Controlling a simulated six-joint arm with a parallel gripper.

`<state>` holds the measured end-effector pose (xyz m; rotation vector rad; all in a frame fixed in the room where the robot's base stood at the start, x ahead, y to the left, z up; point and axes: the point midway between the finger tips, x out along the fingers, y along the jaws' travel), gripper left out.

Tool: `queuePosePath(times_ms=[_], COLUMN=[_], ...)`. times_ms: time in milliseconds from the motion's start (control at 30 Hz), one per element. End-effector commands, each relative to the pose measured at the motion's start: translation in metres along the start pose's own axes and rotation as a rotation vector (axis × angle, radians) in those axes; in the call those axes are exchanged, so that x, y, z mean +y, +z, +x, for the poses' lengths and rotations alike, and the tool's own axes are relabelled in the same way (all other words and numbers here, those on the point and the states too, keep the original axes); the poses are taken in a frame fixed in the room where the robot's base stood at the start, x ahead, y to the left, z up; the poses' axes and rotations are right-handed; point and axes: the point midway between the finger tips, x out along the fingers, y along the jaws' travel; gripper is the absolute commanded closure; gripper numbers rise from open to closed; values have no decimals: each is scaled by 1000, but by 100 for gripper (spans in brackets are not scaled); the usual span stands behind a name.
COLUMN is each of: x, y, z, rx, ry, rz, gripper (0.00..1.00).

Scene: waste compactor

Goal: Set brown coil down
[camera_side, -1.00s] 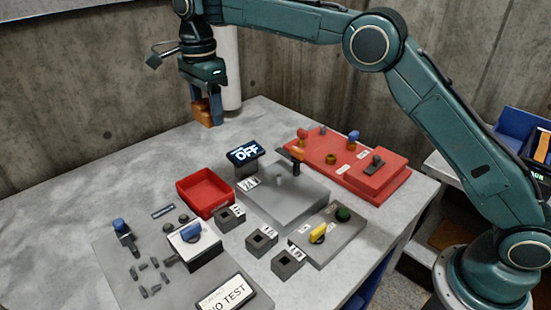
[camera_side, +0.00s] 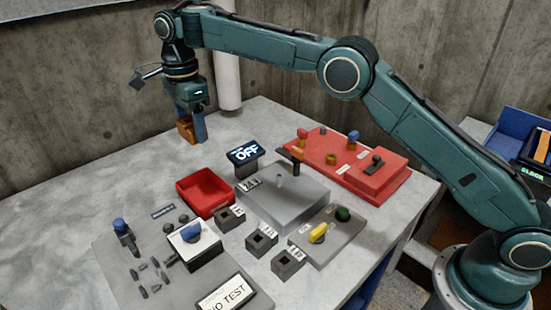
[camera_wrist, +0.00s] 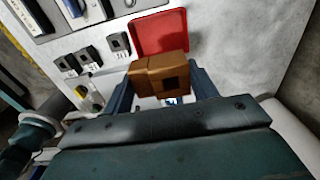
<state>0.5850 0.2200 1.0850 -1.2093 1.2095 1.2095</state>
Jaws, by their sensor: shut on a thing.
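The brown coil (camera_side: 185,131) is a block with a dark square opening. My gripper (camera_side: 192,130) is shut on it in the side view, near the far left part of the table. The coil (camera_wrist: 158,76) also shows between the two blue fingers of my gripper (camera_wrist: 160,90) in the wrist view. Behind it in that view lies the red tray (camera_wrist: 160,33). In the side view the coil appears near the table's far edge, left of and beyond the red tray (camera_side: 206,192); I cannot tell its exact height above the table.
A dark display reading OFF (camera_side: 243,152) and a grey plate (camera_side: 283,193) stand right of the tray. Small black square sockets (camera_side: 261,242) stand in front. A red panel (camera_side: 340,160) lies at the back right. A white pipe (camera_side: 228,75) stands behind my gripper.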

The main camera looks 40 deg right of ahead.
Motion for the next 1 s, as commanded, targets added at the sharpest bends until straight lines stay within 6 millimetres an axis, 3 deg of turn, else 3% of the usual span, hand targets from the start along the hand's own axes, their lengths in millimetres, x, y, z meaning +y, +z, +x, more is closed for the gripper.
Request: queuePosePath(times_ms=[700,1000], x=[0,0], y=[0,0], z=[116,125], rx=[0,0], ry=[0,-2], rz=[0,0], gripper=[69,69])
